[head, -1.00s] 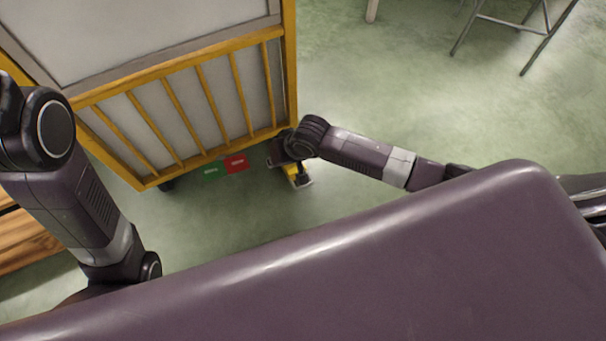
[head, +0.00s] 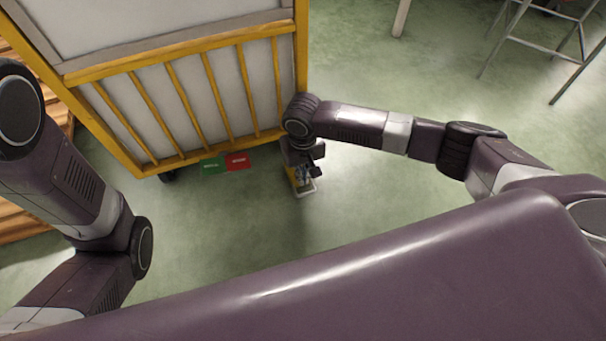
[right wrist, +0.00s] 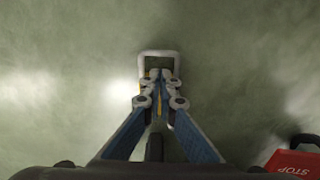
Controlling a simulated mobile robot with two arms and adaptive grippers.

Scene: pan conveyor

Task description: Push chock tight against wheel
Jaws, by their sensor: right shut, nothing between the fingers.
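The chock (head: 304,189) is a yellow piece with a pale loop handle on the floor, by the right near corner of the yellow-framed cart (head: 184,160). In the right wrist view its pale loop (right wrist: 159,54) shows just beyond my fingertips, with a thin yellow strip between the fingers. My right gripper (head: 303,178) is shut and empty, pointing down over the chock; I cannot tell whether it touches. The wheel near the chock is hidden by my arm and the cart. A dark caster (head: 168,176) shows at the left. My left gripper is out of view.
A green plate (head: 212,166) and a red plate (head: 237,161) sit at the cart's lower edge; the red STOP plate also shows in the right wrist view (right wrist: 293,164). A wooden pallet (head: 22,222) lies at left. A metal-legged stand (head: 545,45) is at upper right. Floor nearby is clear.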

